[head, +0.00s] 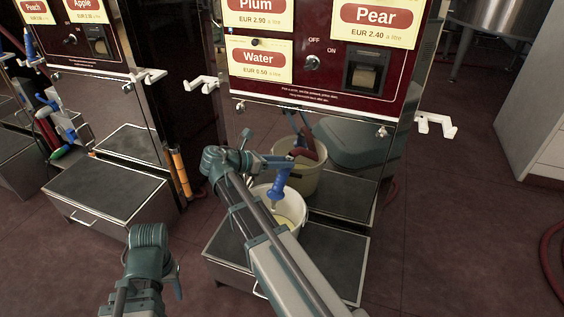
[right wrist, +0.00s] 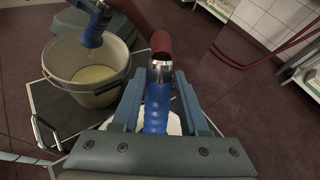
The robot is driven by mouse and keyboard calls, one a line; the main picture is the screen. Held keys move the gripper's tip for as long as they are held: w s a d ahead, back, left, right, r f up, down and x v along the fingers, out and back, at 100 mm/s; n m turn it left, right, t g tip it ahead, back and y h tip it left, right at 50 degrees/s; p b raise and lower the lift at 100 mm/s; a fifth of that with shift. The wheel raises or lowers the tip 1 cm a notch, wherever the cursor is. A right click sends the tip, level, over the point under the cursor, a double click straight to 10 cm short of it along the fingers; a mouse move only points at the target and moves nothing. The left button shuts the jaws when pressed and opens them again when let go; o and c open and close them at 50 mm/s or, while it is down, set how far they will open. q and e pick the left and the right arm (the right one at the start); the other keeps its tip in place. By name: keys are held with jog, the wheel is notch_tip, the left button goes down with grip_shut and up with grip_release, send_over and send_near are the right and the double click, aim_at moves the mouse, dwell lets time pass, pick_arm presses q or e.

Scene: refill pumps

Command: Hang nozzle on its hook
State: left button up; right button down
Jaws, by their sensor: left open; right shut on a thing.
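In the right wrist view the fingers (right wrist: 158,88) close on the blue grip (right wrist: 157,106), with a metal collar and a red hose (right wrist: 161,45) beyond. A white hook (head: 206,83) is at the machine's left edge and another hook (head: 437,124) at its right edge; both look empty. My left gripper (head: 178,283) is open and empty at the lower left, well away from the nozzle.
The bucket, holding yellowish liquid, stands on a dark-topped step (head: 335,262) before the machine. The shiny panel mirrors the bucket and nozzle. A neighbouring machine's step (head: 105,190) is on the left. Floor (head: 460,230) at the right is mostly clear, with a red hose (head: 552,262) at the edge.

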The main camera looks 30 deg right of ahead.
jog(key=shift+r+p, duration=2.25)
jog(key=shift+r, duration=0.4)
